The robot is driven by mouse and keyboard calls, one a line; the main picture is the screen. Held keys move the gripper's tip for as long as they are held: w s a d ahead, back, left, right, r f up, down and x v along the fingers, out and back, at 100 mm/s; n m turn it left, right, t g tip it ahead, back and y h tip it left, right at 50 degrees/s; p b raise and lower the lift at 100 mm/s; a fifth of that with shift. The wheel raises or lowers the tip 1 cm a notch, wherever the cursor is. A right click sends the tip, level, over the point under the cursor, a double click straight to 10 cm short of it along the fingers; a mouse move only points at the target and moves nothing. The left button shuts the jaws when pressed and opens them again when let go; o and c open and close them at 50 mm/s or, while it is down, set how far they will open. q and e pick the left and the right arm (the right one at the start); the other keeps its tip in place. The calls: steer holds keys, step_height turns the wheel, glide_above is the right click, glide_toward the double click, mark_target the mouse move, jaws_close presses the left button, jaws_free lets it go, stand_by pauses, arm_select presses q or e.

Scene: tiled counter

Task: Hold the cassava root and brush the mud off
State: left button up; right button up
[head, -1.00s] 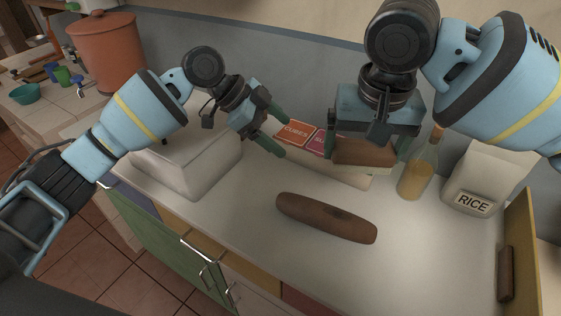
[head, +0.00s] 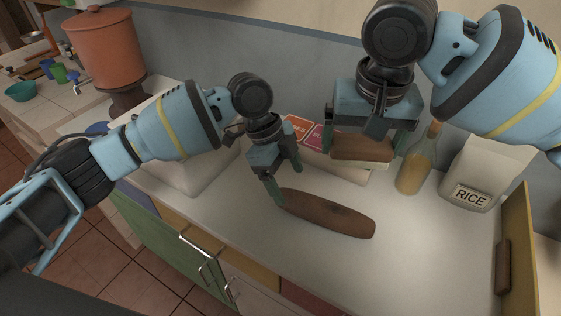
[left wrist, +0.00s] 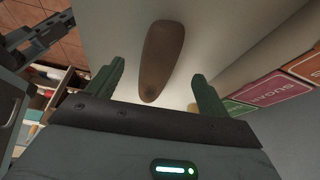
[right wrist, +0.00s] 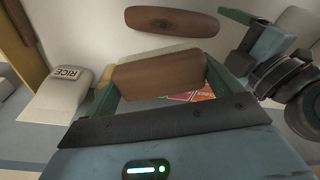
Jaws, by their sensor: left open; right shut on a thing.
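The cassava root (head: 326,213) is long, brown and lies on the pale counter, with a dark patch on its upper side. It also shows in the left wrist view (left wrist: 162,58) and in the right wrist view (right wrist: 172,22). My left gripper (head: 287,180) is open at the root's left end. In the left wrist view the root's near end points between its spread fingers (left wrist: 158,84), which do not grip it. My right gripper (right wrist: 165,88) is shut on a brush (right wrist: 158,73) with a brown wooden back and pale bristles. The brush (head: 362,147) is above the counter, behind the root.
A glass bottle (head: 415,170) and a rice bag (head: 480,175) stand at the right. Labelled boxes (head: 318,136) and a white container (head: 190,170) are behind and left. A yellow panel (head: 518,235) bounds the right side. The counter in front is clear.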

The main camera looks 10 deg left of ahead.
mark_target(294, 194)
arm_select(q)
steer(key=x, duration=0.7)
steer(key=shift+f, duration=0.1)
steer(key=shift+c, duration=0.4)
steer(key=c, duration=1.4)
steer(key=shift+o, duration=0.2)
arm_select(e)
steer(key=n, duration=0.2)
steer(key=f+n, duration=0.1)
steer(key=n, duration=0.4)
steer(key=shift+f+g+y, duration=0.3)
steer(key=shift+g+y, duration=0.1)
steer(key=n, duration=0.3)
steer(key=f+n, duration=0.1)
steer(key=n, duration=0.2)
steer(key=shift+f+n+g+y, duration=0.15)
steer(key=shift+n+g+y, duration=0.15)
steer(key=shift+y, duration=0.1)
